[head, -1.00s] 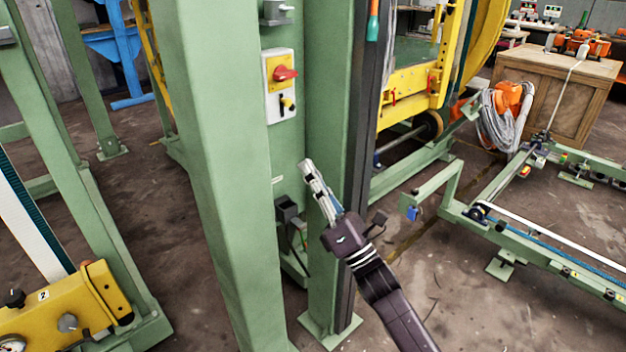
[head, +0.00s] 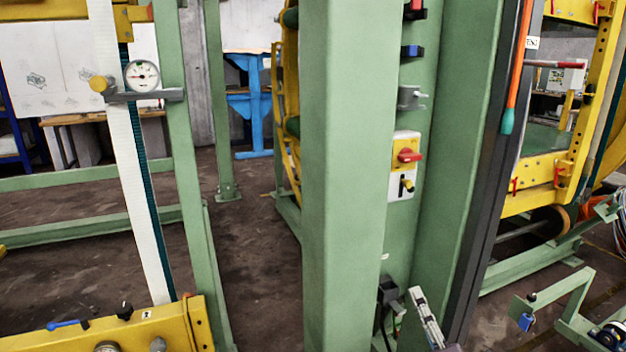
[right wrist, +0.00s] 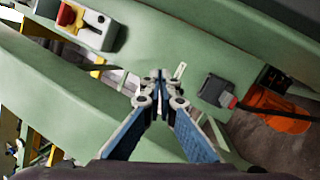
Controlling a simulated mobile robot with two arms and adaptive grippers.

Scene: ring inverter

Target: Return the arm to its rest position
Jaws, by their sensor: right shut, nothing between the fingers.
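My right gripper (head: 428,318) shows at the lower edge of the head view, in front of the green machine posts. Only its fingers and a bit of its body show there. In the right wrist view the gripper (right wrist: 160,78) has its fingertips together with nothing between them. It points at the green frame, and I cannot tell how far from the frame the tips are. My left gripper is in neither view.
Green posts (head: 343,180) stand close by the right arm. A yellow and white switch box with a red knob (head: 405,156) is on the panel between them. A yellow control panel (head: 150,325) is at the lower left. Open floor (head: 262,270) lies between the left frame and the posts.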

